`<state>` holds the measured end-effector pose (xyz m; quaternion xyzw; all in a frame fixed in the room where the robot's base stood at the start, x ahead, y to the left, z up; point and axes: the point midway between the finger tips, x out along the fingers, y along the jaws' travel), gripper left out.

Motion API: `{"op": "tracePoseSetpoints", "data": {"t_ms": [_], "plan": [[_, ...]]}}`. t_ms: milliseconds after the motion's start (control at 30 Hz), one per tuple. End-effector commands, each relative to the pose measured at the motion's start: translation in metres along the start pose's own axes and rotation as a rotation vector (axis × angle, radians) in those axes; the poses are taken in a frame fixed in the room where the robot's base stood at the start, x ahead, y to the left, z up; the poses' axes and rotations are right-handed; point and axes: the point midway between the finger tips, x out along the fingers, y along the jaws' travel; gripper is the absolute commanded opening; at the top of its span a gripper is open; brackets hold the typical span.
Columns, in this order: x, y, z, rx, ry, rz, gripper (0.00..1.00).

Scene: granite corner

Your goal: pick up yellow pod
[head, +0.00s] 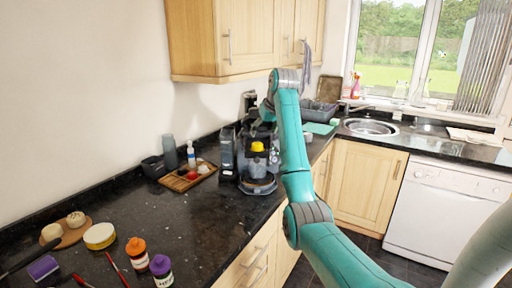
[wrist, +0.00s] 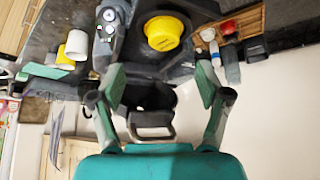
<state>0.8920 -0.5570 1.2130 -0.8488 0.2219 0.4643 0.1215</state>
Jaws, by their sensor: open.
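The yellow pod (head: 257,146) sits on top of a dark machine on the counter, left of my arm in the head view. In the wrist view the pod (wrist: 163,32) is a round yellow piece at the top middle, beyond my fingertips. My gripper (wrist: 158,88) is open, its two green-padded fingers spread wide with no object held. A dark round container with a handle (wrist: 152,131) shows between the fingers, nearer the palm. In the head view my gripper is hard to make out among the dark things beside the arm.
A wooden tray (head: 174,183) with a red item and a bottle (head: 191,154) stands left of the machine. A grey tumbler (head: 170,152) is by the wall. Orange (head: 137,252) and purple (head: 161,270) jars are at the front left. The black counter between is mostly clear.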

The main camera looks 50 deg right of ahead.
Motion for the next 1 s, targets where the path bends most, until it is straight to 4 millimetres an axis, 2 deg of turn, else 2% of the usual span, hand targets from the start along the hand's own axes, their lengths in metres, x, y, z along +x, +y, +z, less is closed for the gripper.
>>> {"op": "tracePoseSetpoints", "data": {"t_ms": [100,367,633,967,1000], "plan": [[0.015,0.000,0.000,0.000,-0.001,0.000,0.76],[0.033,-0.002,0.001,-0.001,-0.002,-0.001,0.76],[0.069,-0.006,0.002,-0.001,-0.001,-0.001,0.76],[0.075,-0.006,0.001,-0.001,0.001,0.000,0.76],[0.075,-0.006,0.001,-0.001,0.001,0.000,0.69]]}}
